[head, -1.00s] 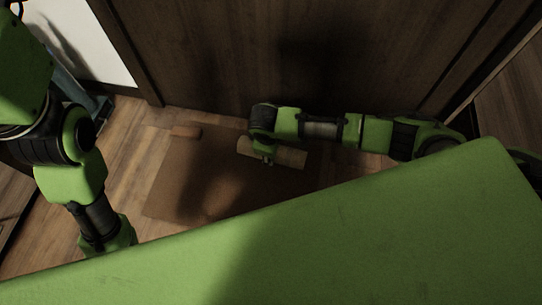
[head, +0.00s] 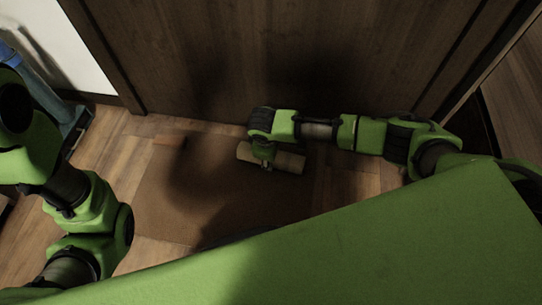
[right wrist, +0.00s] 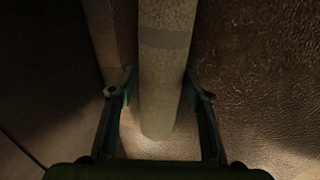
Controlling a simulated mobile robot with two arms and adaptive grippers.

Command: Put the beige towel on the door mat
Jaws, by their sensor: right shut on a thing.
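The beige towel (head: 287,162) is a rolled cylinder near the door, over the far right part of the brown door mat (head: 215,190). My right gripper (head: 264,163) is shut on it. In the right wrist view, the towel (right wrist: 165,65) runs lengthwise between the two fingers of my right gripper (right wrist: 162,95), with a darker band around it. Textured brown mat surface (right wrist: 255,110) shows to its right. I cannot tell whether the towel touches the mat. My left arm is at the left, and its gripper is out of sight.
A dark wooden door (head: 270,60) stands right behind the mat. A blue upright object (head: 55,105) stands at the left by the white wall. Wooden floor (head: 105,150) is bare left of the mat.

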